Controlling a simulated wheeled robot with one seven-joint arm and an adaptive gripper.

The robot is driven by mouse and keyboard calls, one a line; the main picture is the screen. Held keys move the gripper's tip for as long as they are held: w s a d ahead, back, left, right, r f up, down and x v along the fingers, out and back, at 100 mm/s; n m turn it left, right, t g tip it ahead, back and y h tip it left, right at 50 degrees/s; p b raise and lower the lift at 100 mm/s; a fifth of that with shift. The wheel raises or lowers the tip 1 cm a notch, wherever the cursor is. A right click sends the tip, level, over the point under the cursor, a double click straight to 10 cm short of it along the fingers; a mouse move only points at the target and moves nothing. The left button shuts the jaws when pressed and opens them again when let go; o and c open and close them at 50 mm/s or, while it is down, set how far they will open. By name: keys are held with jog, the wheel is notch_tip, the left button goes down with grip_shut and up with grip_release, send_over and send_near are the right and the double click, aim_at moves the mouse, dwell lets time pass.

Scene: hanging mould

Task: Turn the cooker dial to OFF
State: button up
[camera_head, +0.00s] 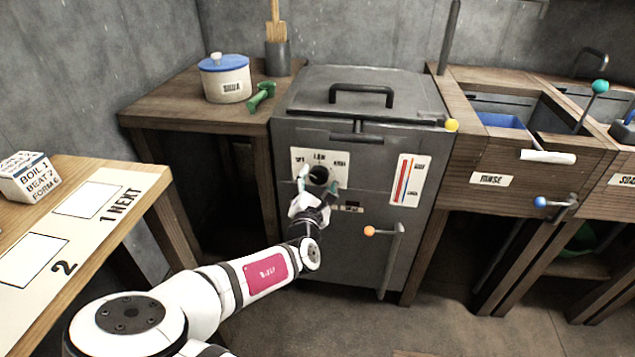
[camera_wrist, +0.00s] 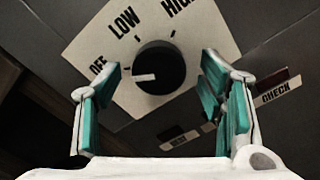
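The cooker dial (camera_wrist: 160,68) is a round black knob with a white pointer mark, on a pale plate (camera_head: 335,160) marked OFF, LOW and HIGH. The dial also shows in the head view (camera_head: 318,175). In the wrist view its pointer faces left, towards the OFF side and slightly below the OFF tick. My gripper (camera_wrist: 162,75) is open, with its teal-padded fingers to the left and right of the dial. Gaps show between the dial and both fingers, and nothing is held. My gripper is close in front of the cooker (camera_head: 270,135) in the head view (camera_head: 318,185).
The cooker has a lid handle (camera_head: 362,90), a red-and-blue gauge (camera_head: 408,180) and an orange-knobbed lever (camera_head: 370,231) right of my gripper. A CHECK label (camera_wrist: 277,92) is right of the dial. A table (camera_head: 150,180) stands left and a rinse basin unit (camera_head: 490,180) right.

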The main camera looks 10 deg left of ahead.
jog(key=s, duration=0.7)
jog(key=shift+s+a, duration=0.15)
jog(key=shift+s, duration=0.1)
dwell(0.3)
